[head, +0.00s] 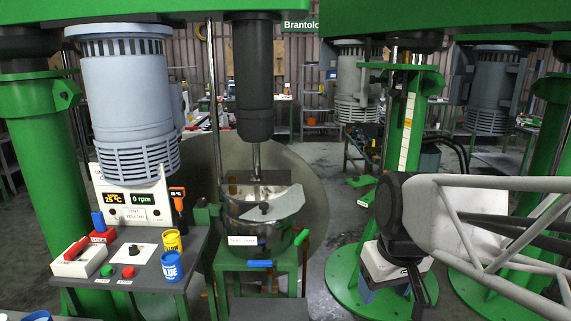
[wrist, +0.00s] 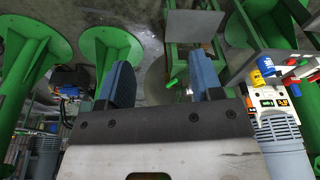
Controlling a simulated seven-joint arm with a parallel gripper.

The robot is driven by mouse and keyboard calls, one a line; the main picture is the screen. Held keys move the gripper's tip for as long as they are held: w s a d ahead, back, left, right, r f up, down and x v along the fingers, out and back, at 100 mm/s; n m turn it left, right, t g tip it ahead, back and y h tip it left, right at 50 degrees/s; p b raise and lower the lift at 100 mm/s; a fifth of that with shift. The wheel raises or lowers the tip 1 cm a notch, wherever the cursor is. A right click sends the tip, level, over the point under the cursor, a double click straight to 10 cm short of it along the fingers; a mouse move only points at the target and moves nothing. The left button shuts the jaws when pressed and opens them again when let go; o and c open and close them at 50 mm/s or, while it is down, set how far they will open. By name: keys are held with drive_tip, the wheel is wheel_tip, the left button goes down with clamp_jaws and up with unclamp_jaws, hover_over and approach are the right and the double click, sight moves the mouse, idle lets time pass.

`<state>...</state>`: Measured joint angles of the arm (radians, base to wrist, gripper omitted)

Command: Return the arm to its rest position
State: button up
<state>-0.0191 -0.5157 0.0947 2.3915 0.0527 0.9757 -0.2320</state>
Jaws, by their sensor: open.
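My gripper shows in the wrist view (wrist: 163,82) with its two blue-grey fingers well apart and nothing between them. In the head view my arm comes in from the right. The fingertips are partly hidden in the head view.
Left of the vessel, a grey control table (head: 205,260) holds a yellow cup (head: 172,241), a blue cup (head: 171,268) and a white control box (head: 133,200). Green columns (head: 398,165) stand close behind my wrist. Floor is open between vessel and column.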

drive_tip(key=s+d+f+m, duration=0.2)
drive_tip(key=s+f, duration=0.1)
drive_tip(key=s, duration=0.4)
drive_tip(key=shift+s+f+m+h, duration=0.15)
drive_tip(key=shift+f+m+h, duration=0.15)
drive_tip(key=shift+m+h, duration=0.1)
